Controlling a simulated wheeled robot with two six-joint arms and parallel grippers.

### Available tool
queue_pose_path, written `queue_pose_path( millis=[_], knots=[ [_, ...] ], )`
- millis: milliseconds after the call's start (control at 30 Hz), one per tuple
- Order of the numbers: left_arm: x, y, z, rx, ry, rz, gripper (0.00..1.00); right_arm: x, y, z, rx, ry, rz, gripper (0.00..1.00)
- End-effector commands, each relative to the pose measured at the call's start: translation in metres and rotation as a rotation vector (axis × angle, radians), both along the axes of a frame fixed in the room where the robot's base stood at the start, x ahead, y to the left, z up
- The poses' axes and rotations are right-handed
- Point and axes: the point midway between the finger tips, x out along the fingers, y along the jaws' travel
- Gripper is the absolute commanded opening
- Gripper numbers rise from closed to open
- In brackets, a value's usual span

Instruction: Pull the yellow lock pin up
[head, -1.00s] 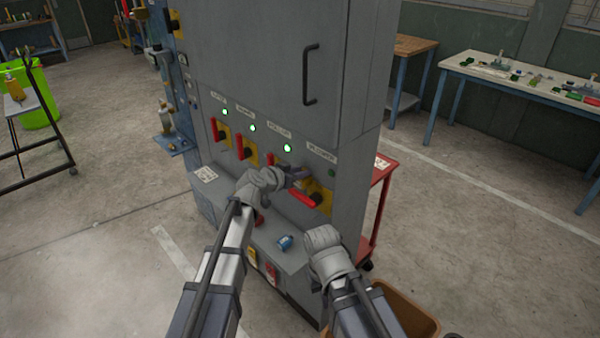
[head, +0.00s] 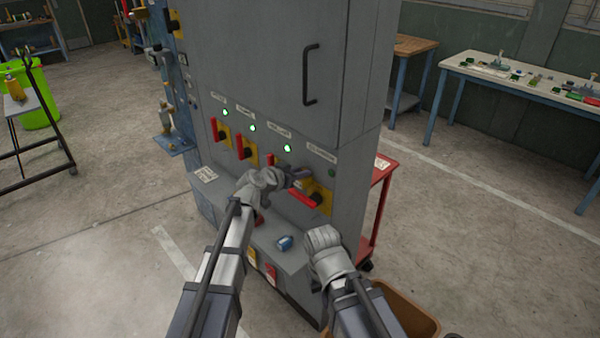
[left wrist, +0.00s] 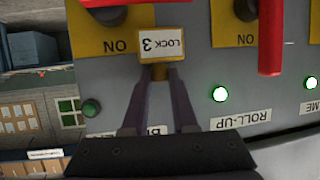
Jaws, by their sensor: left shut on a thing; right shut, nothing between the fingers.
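The yellow lock pin (left wrist: 161,72), with a white tag reading LOCK 3 (left wrist: 165,44), is between the fingertips of my left gripper (left wrist: 158,78) in the left wrist view, which shows the panel upside down. My left gripper (head: 301,177) is shut on the pin at the rightmost switch of the grey cabinet. That switch has a red handle (head: 304,199) on a yellow plate. In the head view the pin is too small to make out. My right gripper (head: 322,240) is lower and to the right, shut and empty, its fingers mostly hidden.
The grey cabinet (head: 270,70) has several red-handled switches; three lamps are lit green and the rightmost lamp (head: 332,172) is dark. A blue padlock-like item (head: 285,243) lies on the ledge. A red cart (head: 383,172) stands right of the cabinet, a brown bin (head: 412,310) below.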

Motion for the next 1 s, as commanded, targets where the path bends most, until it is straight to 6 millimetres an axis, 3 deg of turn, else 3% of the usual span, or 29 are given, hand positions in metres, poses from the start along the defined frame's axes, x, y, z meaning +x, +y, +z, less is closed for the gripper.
queue_pose_path(
  millis=[333,600,867,900,1000],
  knots=[
    [0.000,0.000,0.001,0.000,0.000,0.000,0.00,0.000,0.000,0.001,0.000,0.000,0.000,0.00],
    [0.000,0.000,0.021,0.000,-0.001,0.001,0.00,0.000,0.000,0.021,0.000,0.000,0.000,0.00],
    [0.001,0.000,0.019,-0.003,-0.002,0.003,0.00,0.000,0.000,0.018,0.000,0.000,0.000,0.00],
    [0.001,0.000,0.019,-0.003,-0.002,0.003,0.31,0.000,0.000,0.018,0.000,0.000,0.000,0.00],
    [0.001,0.000,0.019,-0.002,-0.001,0.002,0.42,0.000,0.000,0.018,0.000,0.000,0.000,0.00]
  ],
)
